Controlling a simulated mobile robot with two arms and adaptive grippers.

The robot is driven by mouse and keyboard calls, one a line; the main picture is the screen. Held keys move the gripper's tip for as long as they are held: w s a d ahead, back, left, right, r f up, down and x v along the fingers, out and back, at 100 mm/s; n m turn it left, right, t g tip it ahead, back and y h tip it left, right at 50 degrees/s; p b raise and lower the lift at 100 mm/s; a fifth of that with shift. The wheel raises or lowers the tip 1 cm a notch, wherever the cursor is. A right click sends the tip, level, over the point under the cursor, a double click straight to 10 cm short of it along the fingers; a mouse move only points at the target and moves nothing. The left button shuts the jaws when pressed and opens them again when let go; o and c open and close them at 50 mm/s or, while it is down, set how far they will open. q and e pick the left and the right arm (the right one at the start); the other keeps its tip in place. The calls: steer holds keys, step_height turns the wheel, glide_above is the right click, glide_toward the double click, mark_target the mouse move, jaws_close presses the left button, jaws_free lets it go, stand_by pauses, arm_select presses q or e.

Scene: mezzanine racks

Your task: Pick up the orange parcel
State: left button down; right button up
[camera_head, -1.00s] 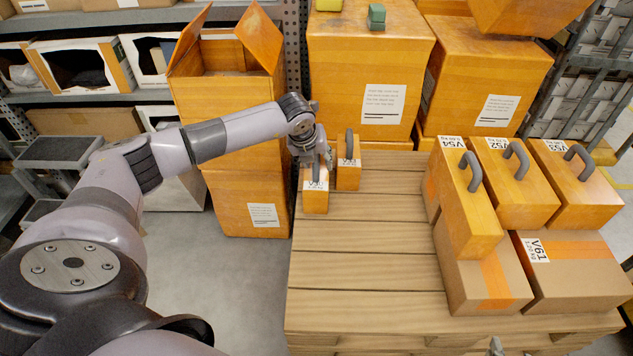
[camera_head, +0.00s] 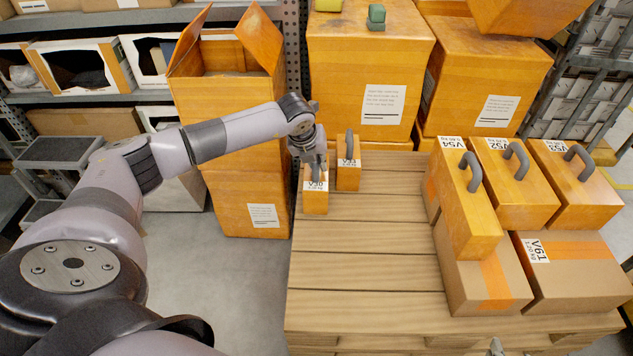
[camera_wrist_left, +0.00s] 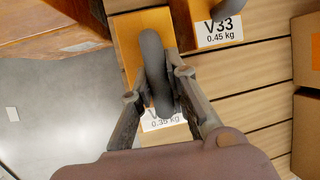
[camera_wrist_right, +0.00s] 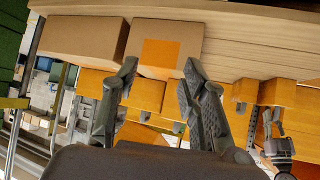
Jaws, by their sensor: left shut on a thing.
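A small orange parcel (camera_head: 315,204) with a grey loop handle and a white label stands upright at the pallet's back left. In the left wrist view the parcel (camera_wrist_left: 130,42) shows beside the handle, its label reading 0.35 kg and its number partly hidden by the handle and fingers. My left gripper (camera_head: 314,168) is above it, with its fingers (camera_wrist_left: 158,88) shut on the handle from both sides. The parcel appears to rest on the pallet. My right gripper (camera_wrist_right: 160,68) is open and empty, with a carton's orange tape visible beyond its fingers.
Another small orange parcel, V33 (camera_head: 348,178), stands close on the right. Orange parcels V54 (camera_head: 468,215), V52 (camera_head: 515,190) and V53 (camera_head: 573,190) and brown cartons (camera_head: 570,270) fill the pallet's right side. The pallet's middle (camera_head: 365,270) is bare. Large orange boxes (camera_head: 365,75) stand behind.

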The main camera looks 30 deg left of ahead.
arm_select(q)
steer(key=shift+r, duration=0.1)
stand_by(0.4)
steer(key=shift+r, duration=0.4)
step_height(320, 180, up, 19)
steer(key=p, duration=0.4)
arm_select(e)
steer(key=s+d+f+g, duration=0.1)
steer(key=s+d+g, duration=0.1)
steer(key=s, duration=0.3)
steer(key=s+d+f+g+h, duration=0.1)
steer(key=s+f+g, duration=0.1)
steer(key=s+g, duration=0.2)
steer(key=shift+s+d+f+g+h, duration=0.3)
steer(key=shift+s+d, duration=0.1)
steer(key=shift+s, duration=0.8)
arm_select(q)
steer(key=shift+d, duration=0.1)
